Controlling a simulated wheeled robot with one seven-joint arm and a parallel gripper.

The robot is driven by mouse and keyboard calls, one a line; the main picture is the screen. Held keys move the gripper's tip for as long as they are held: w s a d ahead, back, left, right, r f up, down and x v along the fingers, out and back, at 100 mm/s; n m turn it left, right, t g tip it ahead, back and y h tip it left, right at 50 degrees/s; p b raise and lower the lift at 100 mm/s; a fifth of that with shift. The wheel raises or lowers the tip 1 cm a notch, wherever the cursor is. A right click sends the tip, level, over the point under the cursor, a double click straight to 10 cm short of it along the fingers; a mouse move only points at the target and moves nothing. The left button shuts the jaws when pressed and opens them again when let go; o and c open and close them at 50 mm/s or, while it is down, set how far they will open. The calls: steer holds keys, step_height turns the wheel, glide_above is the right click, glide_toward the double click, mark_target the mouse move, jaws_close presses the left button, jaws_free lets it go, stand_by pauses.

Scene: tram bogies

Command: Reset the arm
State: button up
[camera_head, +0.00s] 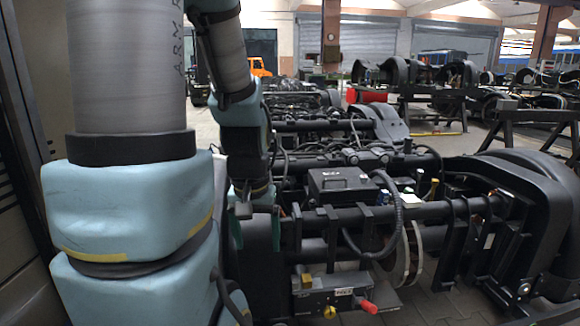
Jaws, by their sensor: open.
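My arm fills the left of the head view, with large light-blue joints and a grey link. Its forearm hangs down to my gripper (256,230), which points downward with its two teal fingers apart. Nothing shows between the fingers. My gripper is in front of the left end of the nearest tram bogie (400,212), left of a black box (340,184) on that bogie. I cannot tell whether the fingers touch the dark part behind them.
A grey box (330,295) with a red knob (368,307) and a yellow knob (329,312) sits low on the bogie. More bogies (415,72) stand on supports behind. A cabinet edge is at far left. Open floor (440,140) shows at middle right.

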step_height(320, 180, up, 14)
steer(key=p, duration=1.1)
steer(key=shift+p, duration=0.4)
steer(key=shift+r, duration=0.1)
steer(key=shift+c, duration=0.2)
